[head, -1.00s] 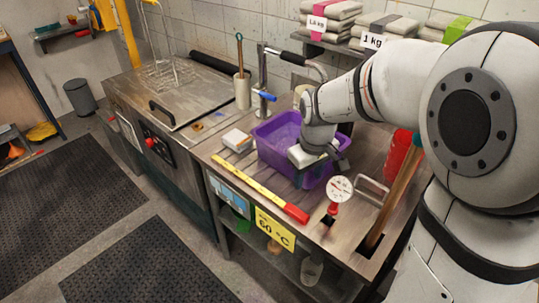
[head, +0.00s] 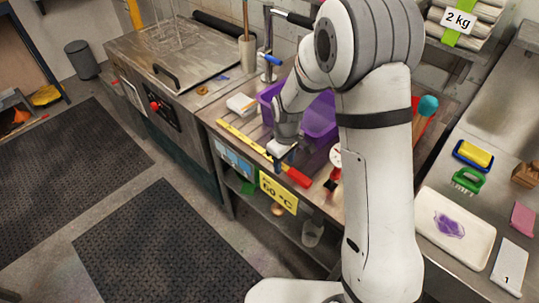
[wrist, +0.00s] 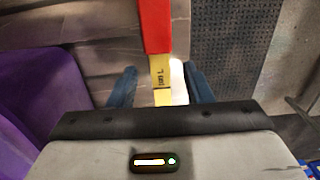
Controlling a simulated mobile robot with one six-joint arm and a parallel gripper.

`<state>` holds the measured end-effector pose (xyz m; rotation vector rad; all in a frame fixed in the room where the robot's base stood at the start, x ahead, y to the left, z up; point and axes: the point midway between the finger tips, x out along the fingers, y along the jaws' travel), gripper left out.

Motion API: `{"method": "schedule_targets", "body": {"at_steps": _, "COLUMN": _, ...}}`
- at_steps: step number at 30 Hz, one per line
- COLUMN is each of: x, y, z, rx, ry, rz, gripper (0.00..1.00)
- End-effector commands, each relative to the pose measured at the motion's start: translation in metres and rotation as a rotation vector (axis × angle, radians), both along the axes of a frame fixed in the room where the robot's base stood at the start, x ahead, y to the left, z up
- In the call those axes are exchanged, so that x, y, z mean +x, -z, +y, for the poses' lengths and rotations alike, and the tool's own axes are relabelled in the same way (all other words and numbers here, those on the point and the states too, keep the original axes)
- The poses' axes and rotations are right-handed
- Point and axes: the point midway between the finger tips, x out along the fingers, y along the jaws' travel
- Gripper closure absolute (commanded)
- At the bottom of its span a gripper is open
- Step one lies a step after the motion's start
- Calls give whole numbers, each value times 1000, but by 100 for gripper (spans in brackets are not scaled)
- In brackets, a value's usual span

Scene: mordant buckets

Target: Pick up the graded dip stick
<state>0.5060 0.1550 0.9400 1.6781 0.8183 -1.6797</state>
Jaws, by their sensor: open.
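The graded dip stick (head: 238,134) is a flat yellow strip with a red handle (head: 299,178). It lies along the front edge of the steel counter. My gripper (head: 281,161) is over the stick, close to where yellow meets red, and hides part of it. In the wrist view the stick (wrist: 161,72) runs down between the blue fingers of my open gripper (wrist: 161,87), with its red handle (wrist: 155,25) at the top. I cannot tell whether the fingers touch it.
A purple tub (head: 320,122) stands right behind the stick, close to my gripper. A white block (head: 241,103) sits left of the tub. A dial gauge (head: 335,158) is right of the red handle. A yellow sign (head: 278,192) hangs on the counter front.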

Motion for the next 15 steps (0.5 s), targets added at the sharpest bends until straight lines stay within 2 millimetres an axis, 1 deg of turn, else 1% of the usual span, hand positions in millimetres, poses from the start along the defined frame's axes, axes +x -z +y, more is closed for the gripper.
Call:
{"method": "schedule_targets", "body": {"at_steps": 3, "x": 0, "y": 7, "z": 0, "rx": 0, "ry": 0, "rz": 1, "gripper": 55}}
{"method": "schedule_targets", "body": {"at_steps": 10, "x": 0, "y": 8, "z": 0, "rx": 0, "ry": 0, "rz": 0, "gripper": 55}}
{"method": "schedule_targets", "body": {"at_steps": 15, "x": 0, "y": 8, "z": 0, "rx": 0, "ry": 0, "rz": 0, "gripper": 69}}
